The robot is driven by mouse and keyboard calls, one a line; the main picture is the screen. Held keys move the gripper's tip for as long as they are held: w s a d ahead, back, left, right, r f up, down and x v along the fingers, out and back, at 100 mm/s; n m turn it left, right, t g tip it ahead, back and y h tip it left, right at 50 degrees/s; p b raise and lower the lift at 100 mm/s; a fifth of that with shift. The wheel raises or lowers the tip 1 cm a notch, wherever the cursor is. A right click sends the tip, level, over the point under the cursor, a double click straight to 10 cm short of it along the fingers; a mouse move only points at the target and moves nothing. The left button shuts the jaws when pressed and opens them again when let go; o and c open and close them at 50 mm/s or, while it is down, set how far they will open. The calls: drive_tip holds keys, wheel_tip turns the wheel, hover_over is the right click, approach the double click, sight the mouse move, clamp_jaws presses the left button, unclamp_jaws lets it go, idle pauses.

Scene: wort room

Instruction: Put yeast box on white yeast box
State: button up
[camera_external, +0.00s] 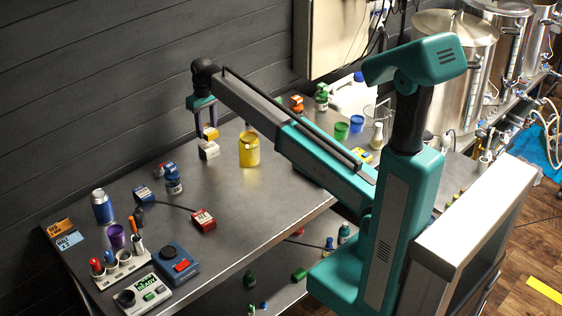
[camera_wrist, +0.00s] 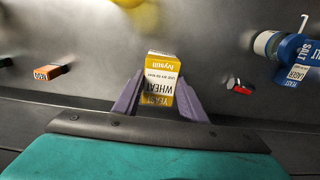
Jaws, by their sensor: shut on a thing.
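A yellow and white yeast box (camera_external: 210,133) is between the fingers of my gripper (camera_external: 206,122). In the wrist view the yellow yeast box (camera_wrist: 159,80) shows its lettering, and the purple fingers of my gripper (camera_wrist: 157,100) are shut on its sides. The white yeast box (camera_external: 208,151) is on the metal table, directly below the yellow box in the external view. Whether the two boxes touch I cannot tell. The white box cannot be made out in the wrist view, where the held box covers the middle.
A yellow jar (camera_external: 249,150) stands close right of the boxes. A blue bottle (camera_external: 173,181), a blue box (camera_external: 143,193) and a red box (camera_external: 204,220) are nearer the front left. The dark plank wall is close behind. Bare table lies in front of the boxes.

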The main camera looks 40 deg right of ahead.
sight(207, 129)
drive_tip(key=shift+f, duration=0.3)
drive_tip(key=shift+f, duration=0.15)
drive_tip(key=shift+f+p, duration=0.6)
drive_tip(key=shift+f, duration=1.15)
drive_tip(key=shift+f, duration=0.1)
drive_tip(key=o, duration=1)
drive_tip(key=shift+r+b, duration=1.55)
drive_tip(key=shift+r, duration=4.6)
drive_tip(key=shift+f, duration=0.1)
